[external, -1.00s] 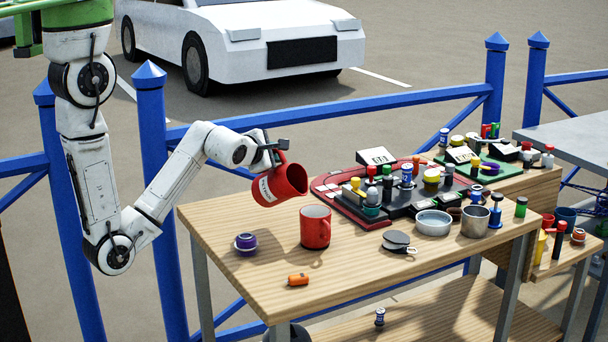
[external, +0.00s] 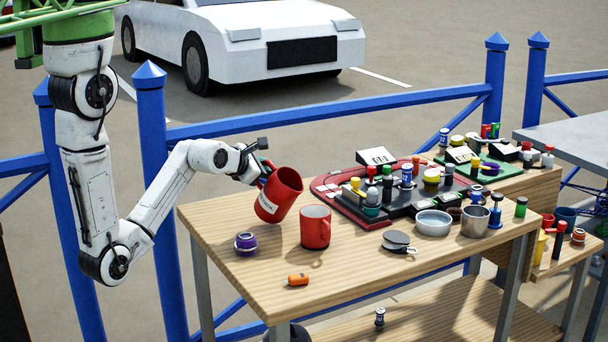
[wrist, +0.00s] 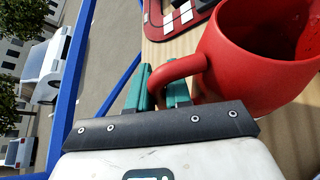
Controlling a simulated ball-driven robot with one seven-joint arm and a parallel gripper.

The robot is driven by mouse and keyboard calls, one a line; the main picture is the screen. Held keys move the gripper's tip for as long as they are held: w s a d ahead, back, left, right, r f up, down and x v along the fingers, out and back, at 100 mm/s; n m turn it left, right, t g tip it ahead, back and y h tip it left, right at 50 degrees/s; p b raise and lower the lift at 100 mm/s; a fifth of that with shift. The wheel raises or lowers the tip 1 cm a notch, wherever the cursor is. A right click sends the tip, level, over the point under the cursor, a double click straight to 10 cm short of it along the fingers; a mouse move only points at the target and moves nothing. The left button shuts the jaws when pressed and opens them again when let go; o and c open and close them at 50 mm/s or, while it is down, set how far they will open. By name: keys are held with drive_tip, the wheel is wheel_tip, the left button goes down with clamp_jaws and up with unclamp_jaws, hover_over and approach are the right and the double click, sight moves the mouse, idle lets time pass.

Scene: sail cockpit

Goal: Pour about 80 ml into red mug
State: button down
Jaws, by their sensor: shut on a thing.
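A red mug (external: 315,230) stands upright on the wooden table, its handle toward the lower right. My gripper (external: 264,172) is shut on the handle of a second red vessel (external: 283,203) with a white label. It holds this vessel above the table, to the upper left of the standing mug, tilted with its mouth toward the upper right. In the wrist view the green fingers of my gripper (wrist: 158,90) pinch the handle of the held vessel (wrist: 245,70). Its inside shows only partly, and I cannot tell how much liquid either vessel holds.
A purple-banded round object (external: 246,243) and an orange item (external: 298,280) lie at the table's front left. A grey lidded tin (external: 397,240), a pale bowl (external: 433,222), a metal cup (external: 475,221) and a crowded dark tray (external: 340,203) are to the right. A blue railing (external: 330,107) runs behind.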

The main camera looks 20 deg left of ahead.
drive_tip(key=shift+w+a+f+n+g+h, duration=0.2)
drive_tip(key=shift+w+a+f+n+h, duration=0.15)
drive_tip(key=shift+a+f+n+h, duration=0.25)
drive_tip(key=shift+w+a+f+n+g+h, duration=0.2)
drive_tip(key=shift+w+a+f+n+h, duration=0.15)
drive_tip(key=shift+a+f+n, duration=0.5)
drive_tip(key=shift+w+a+f+n+g+h, duration=0.25)
drive_tip(key=shift+a+f+n+h, duration=0.25)
drive_tip(key=shift+f, duration=0.35)
drive_tip(key=shift+h, duration=0.25)
